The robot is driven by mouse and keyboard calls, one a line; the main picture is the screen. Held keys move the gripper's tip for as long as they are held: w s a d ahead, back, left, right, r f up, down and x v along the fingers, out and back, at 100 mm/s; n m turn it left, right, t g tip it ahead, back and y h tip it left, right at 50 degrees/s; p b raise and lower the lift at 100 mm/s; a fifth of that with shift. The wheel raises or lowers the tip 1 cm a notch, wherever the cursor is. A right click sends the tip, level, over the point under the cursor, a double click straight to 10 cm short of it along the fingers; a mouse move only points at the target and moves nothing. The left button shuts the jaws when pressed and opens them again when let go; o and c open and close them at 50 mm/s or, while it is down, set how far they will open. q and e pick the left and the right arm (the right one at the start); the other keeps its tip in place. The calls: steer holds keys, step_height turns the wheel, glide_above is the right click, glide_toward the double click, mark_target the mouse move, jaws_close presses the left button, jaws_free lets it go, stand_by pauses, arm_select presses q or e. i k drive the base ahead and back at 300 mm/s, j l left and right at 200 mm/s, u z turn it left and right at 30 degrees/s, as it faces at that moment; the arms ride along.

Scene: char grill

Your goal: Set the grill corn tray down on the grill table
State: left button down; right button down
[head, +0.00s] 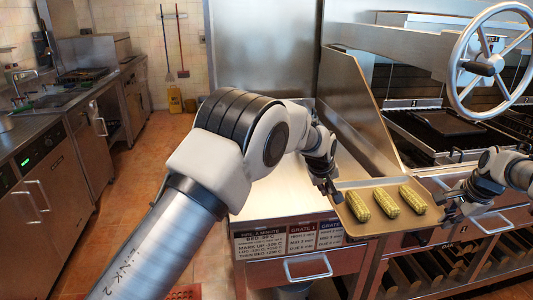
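The corn tray (366,226) is a shallow metal tray with three yellow-green corn cobs (387,203) lying side by side. It is level, in front of the char grill and right of the steel grill table (275,205). My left gripper (332,193) is at the tray's left rim and appears shut on it. My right gripper (449,208) is at the tray's right rim and appears shut on it. The fingertips are small and dark, partly hidden against the rims.
The char grill (440,130) with a large handwheel (490,62) stands at the right. A slanted steel side panel (355,110) rises beside the table. A drawer handle (307,268) sticks out below the table's sign plates. Tiled floor is open at the left.

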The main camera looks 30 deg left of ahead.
mark_target(301, 181)
steer(key=i+j, duration=0.1)
steer(key=j, duration=0.25)
steer(key=i+j, duration=0.15)
steer(key=j, duration=0.15)
steer(key=i+j, duration=0.1)
steer(key=j, duration=0.25)
steer(key=i+j, duration=0.1)
steer(key=j, duration=0.2)
steer(key=u, duration=0.05)
